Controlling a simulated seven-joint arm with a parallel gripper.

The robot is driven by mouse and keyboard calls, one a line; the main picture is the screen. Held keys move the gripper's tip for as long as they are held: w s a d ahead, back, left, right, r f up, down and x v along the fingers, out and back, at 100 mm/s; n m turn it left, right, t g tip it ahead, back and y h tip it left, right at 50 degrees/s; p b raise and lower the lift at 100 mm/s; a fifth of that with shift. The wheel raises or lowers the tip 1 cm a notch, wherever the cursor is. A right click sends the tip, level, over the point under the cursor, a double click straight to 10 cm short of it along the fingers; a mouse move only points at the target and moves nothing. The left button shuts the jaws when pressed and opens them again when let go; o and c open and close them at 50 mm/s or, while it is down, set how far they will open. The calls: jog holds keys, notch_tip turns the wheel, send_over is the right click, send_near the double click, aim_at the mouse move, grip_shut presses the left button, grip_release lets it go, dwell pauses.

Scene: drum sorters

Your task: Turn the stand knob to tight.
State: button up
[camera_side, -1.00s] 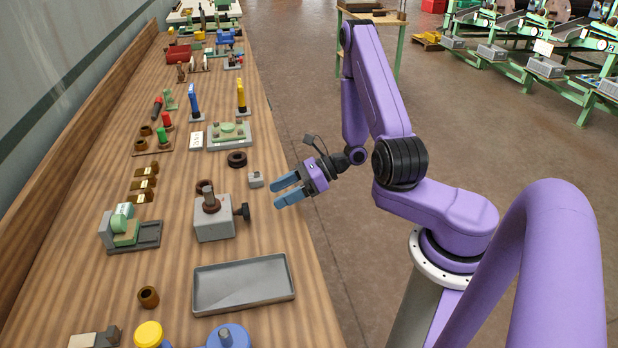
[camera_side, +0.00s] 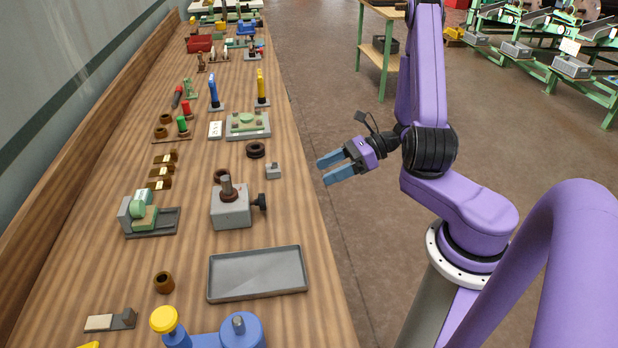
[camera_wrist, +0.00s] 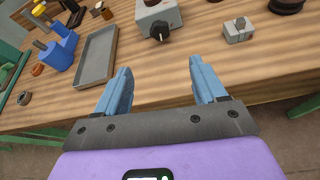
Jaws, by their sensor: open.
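The stand (camera_side: 231,208) is a grey block with a dark upright post and a brown ring on top, near the bench's right edge. Its black knob (camera_side: 260,202) sticks out from the right side. In the wrist view the stand (camera_wrist: 157,14) is at the top centre, with the knob (camera_wrist: 160,32) facing me. My gripper (camera_side: 321,172) has blue fingers, open and empty. It is off the bench's right edge, apart from the knob. In the wrist view the knob shows beyond the gap between the fingertips (camera_wrist: 160,70). The knob's tight mark cannot be made out.
A grey tray (camera_side: 258,274) lies in front of the stand, and a small grey block (camera_side: 273,171) sits behind the knob. A black ring (camera_side: 256,150) is farther back. Blue parts (camera_side: 242,332) stand at the front. The space between gripper and knob looks clear.

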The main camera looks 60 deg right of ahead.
aim_at(263, 201)
jog(key=x, duration=1.7)
jog(key=c, duration=1.1)
jog(key=shift+o, duration=0.2)
jog(key=shift+d+m+g+y, duration=0.1)
jog(key=shift+m+g+y, duration=0.45)
jog(key=shift+m, duration=0.55)
jog(key=o, duration=1.1)
jog(key=shift+c, duration=0.2)
